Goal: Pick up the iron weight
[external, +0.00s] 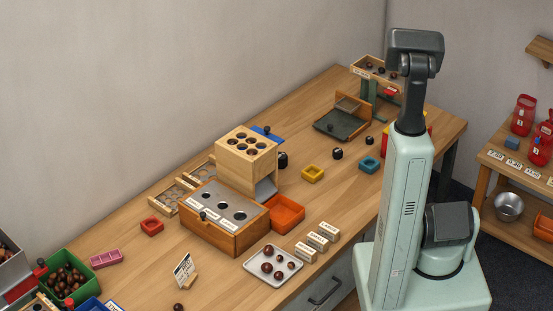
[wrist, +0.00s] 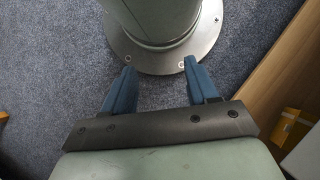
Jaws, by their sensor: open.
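Several small black pieces that look like iron weights stand on the wooden table in the external view. One black weight (external: 283,160) is beside the wooden block with holes. Another black weight (external: 337,154) stands right of the yellow tray, and a smaller one (external: 369,141) is farther back. I cannot tell which is the iron weight meant. My gripper (wrist: 159,66) shows in the wrist view with its two blue fingers apart and nothing between them. It is over the carpeted floor by my own base, away from the table. In the external view my gripper is hidden.
A shelf (external: 500,160) stands at the right.

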